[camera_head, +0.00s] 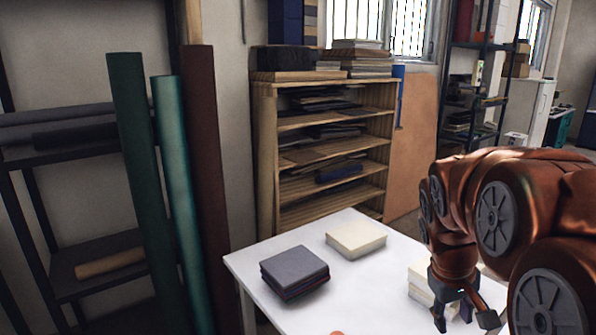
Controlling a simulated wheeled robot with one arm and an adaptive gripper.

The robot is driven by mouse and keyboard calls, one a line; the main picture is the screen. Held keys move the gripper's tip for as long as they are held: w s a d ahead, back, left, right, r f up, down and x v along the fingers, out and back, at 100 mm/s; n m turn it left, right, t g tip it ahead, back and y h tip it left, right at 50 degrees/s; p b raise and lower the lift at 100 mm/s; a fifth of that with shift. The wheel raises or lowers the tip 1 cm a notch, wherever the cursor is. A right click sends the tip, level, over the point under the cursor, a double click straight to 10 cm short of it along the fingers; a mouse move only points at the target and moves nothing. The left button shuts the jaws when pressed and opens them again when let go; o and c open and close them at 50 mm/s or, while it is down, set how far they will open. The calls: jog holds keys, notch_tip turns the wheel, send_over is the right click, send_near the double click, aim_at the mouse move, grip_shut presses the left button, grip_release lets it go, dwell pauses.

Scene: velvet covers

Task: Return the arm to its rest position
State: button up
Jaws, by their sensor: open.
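My copper-coloured arm comes in from the right and bends down over the white table (235,262). My gripper (463,322) hangs at its end, pointing down, with its fingers apart at the bottom edge of the view. It is in front of a cream stack (420,278) on the table, which it partly hides. I cannot tell whether the gripper touches that stack. I see nothing held between the fingers.
A dark grey stack (294,266) and a cream stack (356,238) lie on the table. A wooden shelf (264,165) stands behind it. Tall rolls, dark green (142,180), teal (177,170) and brown (204,170), lean at the left.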

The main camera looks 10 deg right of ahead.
jog(key=s+a+f+g+y+p, duration=0.2)
jog(key=s+a+f+y, duration=0.1)
jog(key=s+a, duration=1.3)
jog(key=a+f, duration=0.1)
jog(key=a, duration=0.2)
jog(key=shift+a+n+p, duration=0.3)
jog(key=shift+n, duration=0.1)
jog(key=shift+d+f, duration=0.1)
